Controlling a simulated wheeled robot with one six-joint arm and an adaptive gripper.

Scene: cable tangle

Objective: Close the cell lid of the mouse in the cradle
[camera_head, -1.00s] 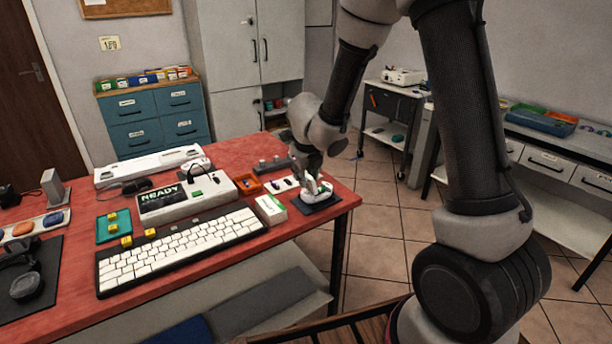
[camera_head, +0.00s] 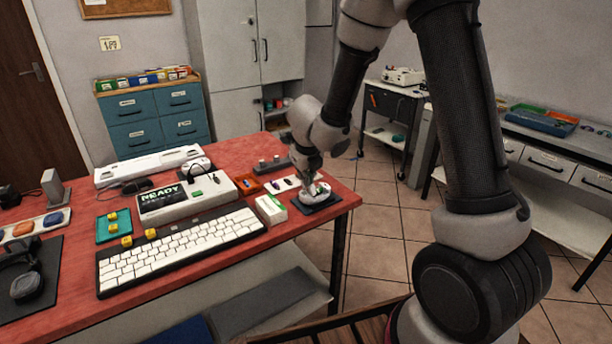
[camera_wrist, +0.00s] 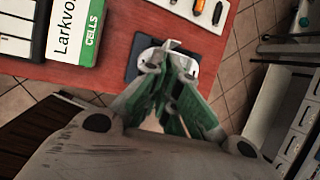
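The white mouse (camera_head: 320,192) sits on a dark cradle pad (camera_head: 327,204) at the right front corner of the red table. In the wrist view the mouse (camera_wrist: 147,47) shows as a pale rounded shape on the dark pad (camera_wrist: 132,73), partly covered by my fingers. My gripper (camera_head: 307,187) points down at the mouse. In the wrist view my gripper (camera_wrist: 171,68) has green pads, and its fingertips are close together over the mouse. Contact with the mouse cannot be told. The cell lid cannot be made out behind the fingers.
A white and green cells box (camera_head: 271,208) stands left of the cradle. The keyboard (camera_head: 180,248) fills the table's front. The table edge is close on the right.

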